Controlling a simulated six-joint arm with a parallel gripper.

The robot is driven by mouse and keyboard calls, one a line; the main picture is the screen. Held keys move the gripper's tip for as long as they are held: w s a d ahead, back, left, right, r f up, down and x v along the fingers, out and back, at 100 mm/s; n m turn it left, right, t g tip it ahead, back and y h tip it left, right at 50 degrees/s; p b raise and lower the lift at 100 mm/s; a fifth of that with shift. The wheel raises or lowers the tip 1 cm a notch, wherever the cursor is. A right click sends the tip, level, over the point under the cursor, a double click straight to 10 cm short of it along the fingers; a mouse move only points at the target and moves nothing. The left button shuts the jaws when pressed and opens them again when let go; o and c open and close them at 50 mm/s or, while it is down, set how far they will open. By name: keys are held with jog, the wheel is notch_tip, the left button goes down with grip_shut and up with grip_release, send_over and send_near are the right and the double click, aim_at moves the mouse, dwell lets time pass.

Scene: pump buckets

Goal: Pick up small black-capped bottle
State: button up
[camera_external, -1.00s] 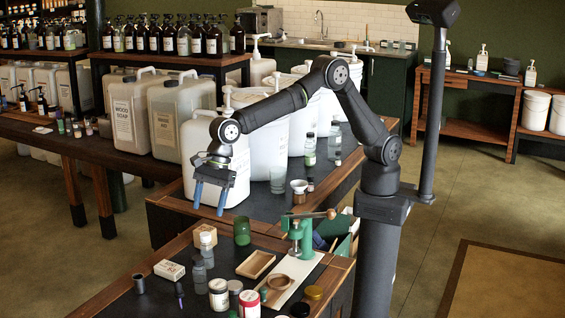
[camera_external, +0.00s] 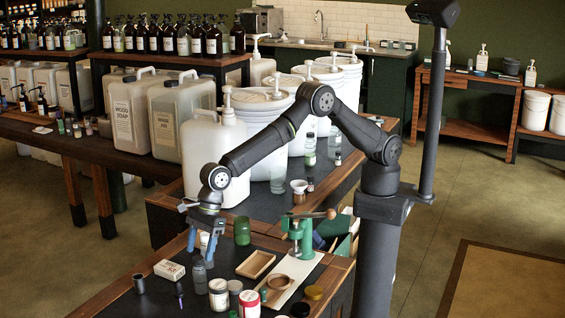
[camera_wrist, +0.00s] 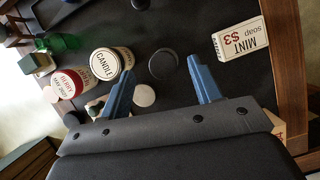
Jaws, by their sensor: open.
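A small clear-grey bottle (camera_external: 199,281) stands upright on the near dark tabletop. It looks like the small black-capped bottle, but its cap is hard to make out in the external view. A dark round top (camera_wrist: 164,63), probably this bottle seen from above, shows between my fingertips in the wrist view. My gripper (camera_external: 202,254) points down over the near table with its blue fingers apart and empty. It also shows in the wrist view (camera_wrist: 161,72). The fingertips appear just above the bottle; whether they touch it, I cannot tell.
A mint soap box (camera_wrist: 240,38) lies to one side; a candle jar (camera_wrist: 105,64) and a red-lidded jar (camera_wrist: 69,83) stand close on the other. A black cup (camera_external: 138,284), green jar (camera_external: 242,231), wooden tray (camera_external: 256,264) and green press (camera_external: 301,236) are nearby.

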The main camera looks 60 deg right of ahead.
aim_at(198, 257)
jog(key=shift+d+x, duration=0.2)
jog(key=shift+x, duration=2.65)
jog(key=shift+w+f, duration=0.1)
grip_shut()
